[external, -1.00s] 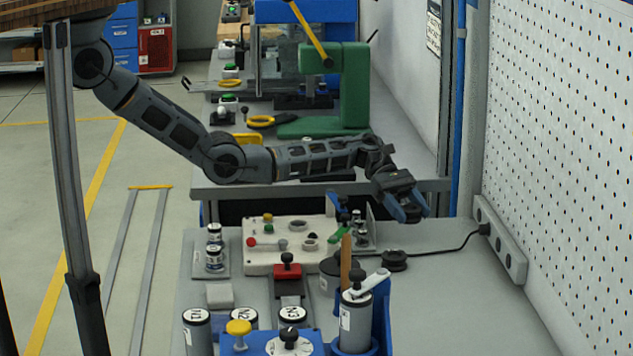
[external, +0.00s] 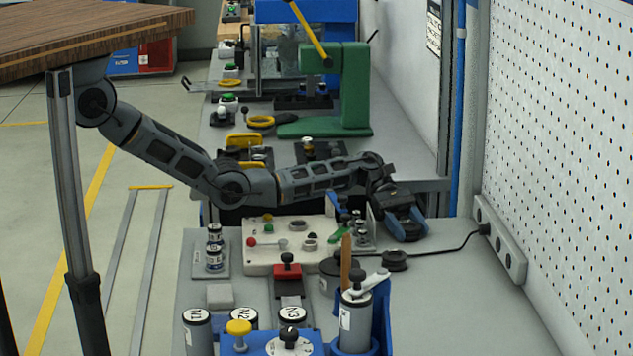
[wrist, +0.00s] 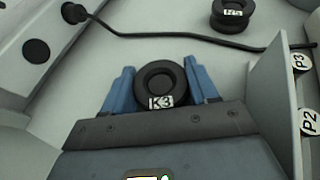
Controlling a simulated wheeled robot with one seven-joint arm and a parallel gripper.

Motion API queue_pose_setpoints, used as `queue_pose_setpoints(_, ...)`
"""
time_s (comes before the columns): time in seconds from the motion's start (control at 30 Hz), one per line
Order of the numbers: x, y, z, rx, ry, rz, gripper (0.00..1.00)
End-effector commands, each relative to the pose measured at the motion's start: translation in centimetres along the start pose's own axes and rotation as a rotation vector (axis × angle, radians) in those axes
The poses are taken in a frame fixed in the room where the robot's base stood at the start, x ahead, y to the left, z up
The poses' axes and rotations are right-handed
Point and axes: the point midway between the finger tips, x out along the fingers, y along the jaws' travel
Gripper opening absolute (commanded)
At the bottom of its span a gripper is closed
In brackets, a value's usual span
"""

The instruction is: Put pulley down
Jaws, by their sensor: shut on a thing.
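A black ring-shaped pulley marked K3 (wrist: 160,86) sits between the two blue fingers of my gripper (wrist: 160,92) in the wrist view. The fingers are shut on its sides. In the external view my gripper (external: 404,231) points down over the back right of the near grey bench, and the held pulley cannot be made out there. A second black pulley (external: 394,261) rests on the bench in front of my gripper. It also shows at the top of the wrist view (wrist: 231,14), with a small white label. Whether the held pulley touches the bench cannot be told.
A black cable (external: 445,251) runs across the bench to a wall power strip (external: 500,238). A white panel with knobs (external: 285,254) stands left of my gripper. In the wrist view a grey plate (wrist: 265,90) and parts marked P3 (wrist: 301,62) and P2 (wrist: 309,122) are at the right.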

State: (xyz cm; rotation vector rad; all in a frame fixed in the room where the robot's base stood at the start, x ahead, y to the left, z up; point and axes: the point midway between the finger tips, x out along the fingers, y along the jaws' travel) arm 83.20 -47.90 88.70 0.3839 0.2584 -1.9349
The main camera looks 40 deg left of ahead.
Motion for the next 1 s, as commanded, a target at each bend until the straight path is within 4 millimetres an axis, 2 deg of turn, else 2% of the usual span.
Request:
queue_pose_setpoints(0.33, 0.1, 0.0, -0.2, 0.001, -0.001, 0.001, 0.24)
queue_pose_setpoints(0.37, 0.0, 0.0, -0.1, 0.001, 0.0, 0.001, 0.61)
queue_pose_setpoints(0.43, 0.0, 0.0, -0.1, 0.001, 0.0, 0.001, 0.68)
queue_pose_setpoints(0.77, -0.1, 0.0, 0.3, 0.001, 0.0, 0.001, 0.69)
queue_pose_setpoints(0.87, -1.2, 0.1, 0.2, 0.001, -0.001, 0.003, 0.69)
queue_pose_setpoints(1.0, -3.8, 0.1, 0.2, 0.002, 0.0, 0.004, 0.69)
